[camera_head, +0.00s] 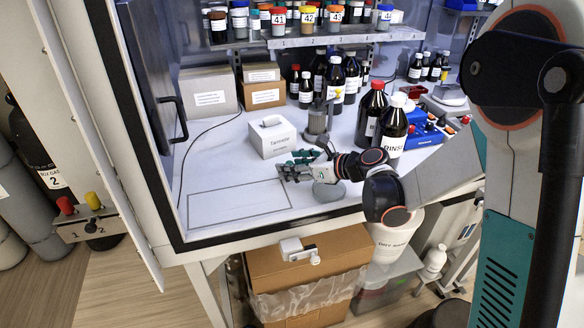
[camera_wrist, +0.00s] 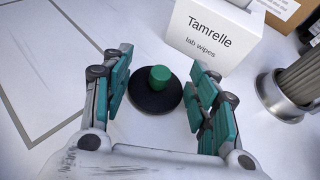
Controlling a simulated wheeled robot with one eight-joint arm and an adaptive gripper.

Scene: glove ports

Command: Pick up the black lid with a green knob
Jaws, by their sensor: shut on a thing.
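The black lid (camera_wrist: 150,102) is a round dark disc with a green knob (camera_wrist: 160,76) on top, seen between my fingers in the wrist view. My gripper (camera_wrist: 160,60) has a green-padded finger on each side of it, shut on the lid across its rim. In the head view my gripper (camera_head: 298,166) is low over the white work surface, in front of the white wipes box. The lid is largely hidden by the fingers there. Any gap under the lid cannot be told.
The Tamrelle wipes box (camera_head: 272,136) stands just behind my gripper. A grey metal cylinder (camera_head: 318,120) is behind it to the right. A grey disc (camera_head: 329,191) lies close in front. Dark bottles (camera_head: 392,133) stand to the right. The outlined rectangle (camera_head: 240,204) at left is empty.

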